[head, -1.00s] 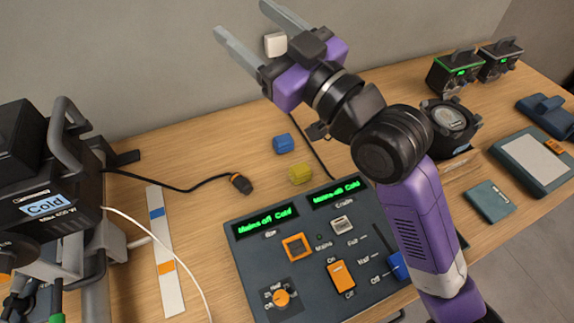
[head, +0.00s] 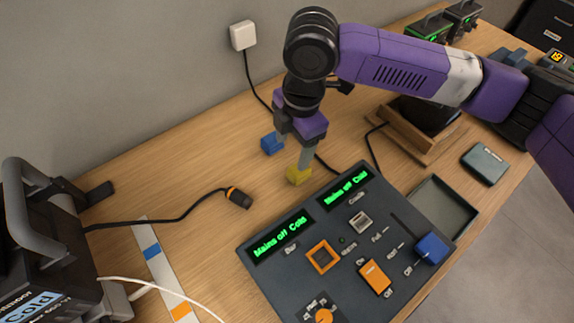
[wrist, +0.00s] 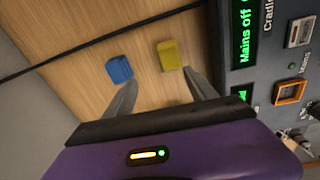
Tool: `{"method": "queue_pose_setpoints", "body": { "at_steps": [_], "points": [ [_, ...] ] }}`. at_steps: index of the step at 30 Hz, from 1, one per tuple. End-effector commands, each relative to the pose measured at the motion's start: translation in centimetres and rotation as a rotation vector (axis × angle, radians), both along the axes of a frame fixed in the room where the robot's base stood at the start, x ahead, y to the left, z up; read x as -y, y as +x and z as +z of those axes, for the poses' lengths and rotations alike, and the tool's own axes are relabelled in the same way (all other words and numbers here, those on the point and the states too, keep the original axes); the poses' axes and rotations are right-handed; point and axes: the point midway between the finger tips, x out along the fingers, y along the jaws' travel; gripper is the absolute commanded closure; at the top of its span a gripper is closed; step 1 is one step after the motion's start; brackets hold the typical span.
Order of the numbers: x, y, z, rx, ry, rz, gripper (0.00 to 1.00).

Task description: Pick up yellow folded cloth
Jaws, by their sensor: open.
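The yellow folded cloth (head: 298,175) is a small block-like piece on the wooden table, just behind the control panel. It also shows in the wrist view (wrist: 170,55), beyond the fingertips and closer to the right one. My gripper (head: 305,162) points down over the cloth, and its fingers overlap the cloth's top edge in the head view. In the wrist view the fingers (wrist: 159,78) are spread apart with nothing between them. I cannot tell the exact height of the tips above the cloth.
A blue block (head: 272,143) lies close behind the cloth, and in the wrist view it sits past the left fingertip (wrist: 119,69). The dark control panel (head: 290,222) is close in front. A black cable plug (head: 238,198) lies to the left. A wooden tray (head: 425,150) stands to the right.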

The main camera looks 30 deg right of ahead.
Motion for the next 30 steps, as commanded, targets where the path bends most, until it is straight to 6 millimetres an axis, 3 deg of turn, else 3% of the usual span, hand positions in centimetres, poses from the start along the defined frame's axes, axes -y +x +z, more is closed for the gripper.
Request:
{"method": "queue_pose_setpoints", "body": {
  "at_steps": [3, 8, 17, 24, 30],
  "points": [
    [1.1, -1.3, -0.1, -0.054, -0.042, 0.038, 0.35],
    [1.6, -1.8, -0.5, -0.073, -0.067, 0.07, 0.35],
    [1.5, -1.6, -3.4, -0.071, -0.066, 0.07, 0.35],
    [1.2, -1.4, -6.7, -0.071, -0.066, 0.07, 0.35],
    [1.2, -1.4, -7.9, -0.069, -0.066, 0.07, 0.35]
  ]
}}
